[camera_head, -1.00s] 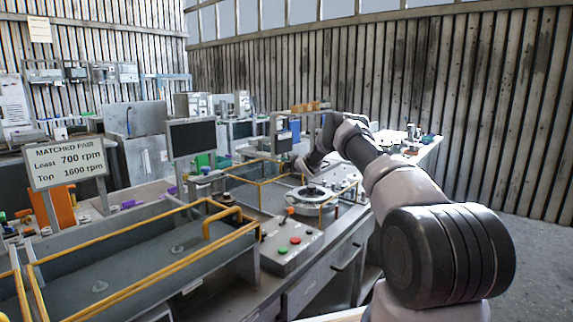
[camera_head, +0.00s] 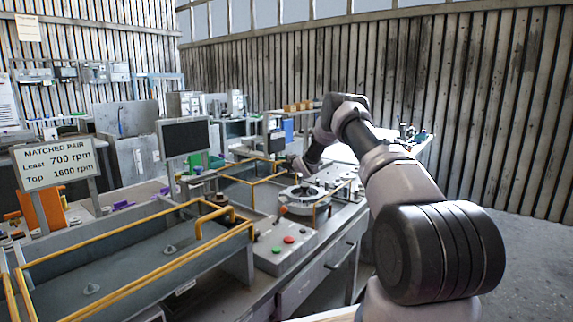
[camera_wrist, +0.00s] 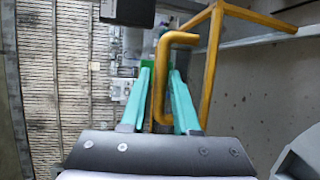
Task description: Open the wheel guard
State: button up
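The wheel guard seems to be the yellow tubular frame (camera_head: 268,181) on the far part of the bench in the head view. In the wrist view its yellow bars (camera_wrist: 212,62) run up and to the right. A bent yellow handle (camera_wrist: 161,75) stands between the two teal fingers of my gripper (camera_wrist: 161,88). The fingers are on either side of the handle, and they look apart from it, though contact is hard to judge. In the head view my gripper is small, beside the far frame, and its fingers cannot be made out.
A round metal housing (camera_head: 302,205) sits just right of the far guard. A control box (camera_head: 283,247) with red and green buttons is nearer. A similar yellow-railed trough (camera_head: 130,262) fills the near left. A monitor (camera_head: 185,137) and a rpm sign (camera_head: 56,164) stand behind.

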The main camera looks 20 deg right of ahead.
jog(key=v, duration=0.6)
jog(key=shift+s, duration=0.15)
jog(key=s+r+m+g+h, duration=0.1)
jog(key=s+r+m+h, duration=0.15)
jog(key=r, duration=0.55)
jog(key=s+r+m+h, duration=0.1)
jog(key=s+r+m, duration=0.3)
jog(key=r, duration=0.4)
jog(key=s+r+m+g+h, duration=0.1)
jog(key=s+r+m+g, duration=0.1)
jog(key=s+r+m, duration=0.8)
jog(key=s+a+r+m+g, duration=0.1)
jog(key=s+r, duration=0.1)
jog(key=s, duration=1)
jog(key=s+a+r+m+g, duration=0.1)
jog(key=s+r+m+g, duration=0.15)
jog(key=s, duration=0.85)
jog(key=s+a+f+m+g+y, duration=0.1)
jog(key=s+a+m, duration=0.1)
jog(key=s, duration=0.9)
jog(key=s+a+f+m+g+y, duration=0.1)
jog(key=s+a+f+m, duration=0.1)
jog(key=s, duration=0.9)
jog(key=shift+s+a+f+m, duration=0.35)
jog(key=shift+a+m, duration=0.4)
jog(key=shift+m, duration=0.25)
